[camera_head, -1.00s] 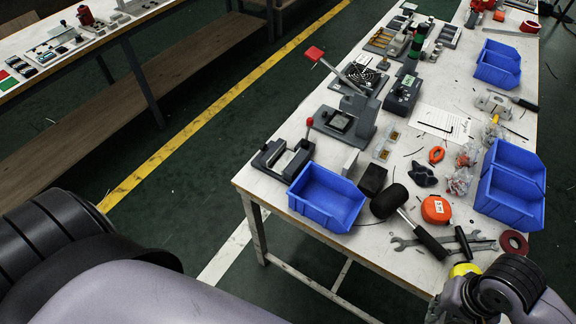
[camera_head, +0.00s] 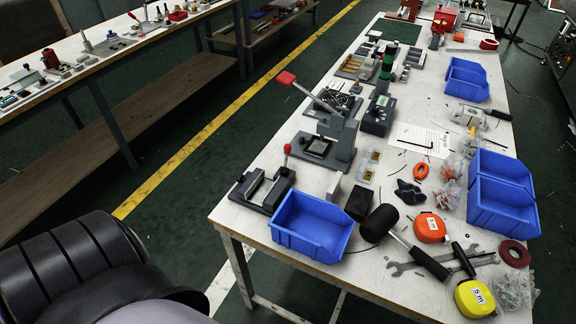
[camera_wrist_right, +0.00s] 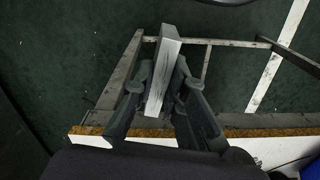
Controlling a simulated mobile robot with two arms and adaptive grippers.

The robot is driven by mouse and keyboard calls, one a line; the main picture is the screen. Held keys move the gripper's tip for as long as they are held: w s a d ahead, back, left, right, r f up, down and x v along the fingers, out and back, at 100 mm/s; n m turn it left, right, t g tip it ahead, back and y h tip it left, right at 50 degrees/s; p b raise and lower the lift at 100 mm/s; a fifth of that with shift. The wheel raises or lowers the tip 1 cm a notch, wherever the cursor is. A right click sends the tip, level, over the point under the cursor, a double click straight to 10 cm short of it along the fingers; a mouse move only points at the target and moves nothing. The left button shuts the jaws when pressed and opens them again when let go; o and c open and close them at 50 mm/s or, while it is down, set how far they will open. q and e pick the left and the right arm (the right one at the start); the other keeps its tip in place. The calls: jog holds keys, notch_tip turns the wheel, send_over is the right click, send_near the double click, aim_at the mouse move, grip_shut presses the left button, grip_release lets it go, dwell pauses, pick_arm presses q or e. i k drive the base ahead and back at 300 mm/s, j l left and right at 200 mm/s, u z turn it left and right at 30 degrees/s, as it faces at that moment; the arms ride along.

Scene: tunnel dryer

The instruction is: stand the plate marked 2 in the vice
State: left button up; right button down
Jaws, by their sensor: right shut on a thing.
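In the right wrist view, my right gripper (camera_wrist_right: 162,85) is shut on a pale grey plate (camera_wrist_right: 166,62), gripped between its two fingers. I cannot read a number on it. The plate is over the table's front edge and the floor in that picture. The vice (camera_head: 264,188), dark grey with a light gap between its jaws, stands at the table's left front corner in the head view, behind a blue bin. No plate shows in its jaws. My right gripper is out of the head view. My left gripper is not in view; only part of my left arm shows.
The blue bin (camera_head: 311,226) is close in front of the vice. A small grey block (camera_head: 334,185) and a black block (camera_head: 360,203) stand to its right. A mallet (camera_head: 381,222) and wrenches lie to the right.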

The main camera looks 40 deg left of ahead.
aim_at(265, 193)
jog(key=j+z, duration=0.2)
jog(key=j, duration=0.25)
jog(key=j+z, duration=0.2)
jog(key=j, duration=0.25)
jog(key=k+j+z, duration=0.2)
jog(key=j, duration=0.25)
jog(key=j+z, duration=0.2)
jog(key=j, duration=0.25)
jog(key=k+j, duration=0.1)
jog(key=j, duration=0.3)
jog(key=k+j, duration=0.1)
jog(key=j, duration=0.25)
jog(key=k+j, duration=0.15)
jog(key=j, duration=0.25)
jog(key=k+j+z, duration=0.1)
jog(key=j, duration=0.25)
jog(key=k+j, duration=0.1)
jog(key=j, duration=0.3)
jog(key=k+j, duration=0.15)
jog(key=j, duration=0.2)
jog(key=k+j, duration=0.1)
jog(key=j, duration=0.25)
jog(key=z, duration=0.05)
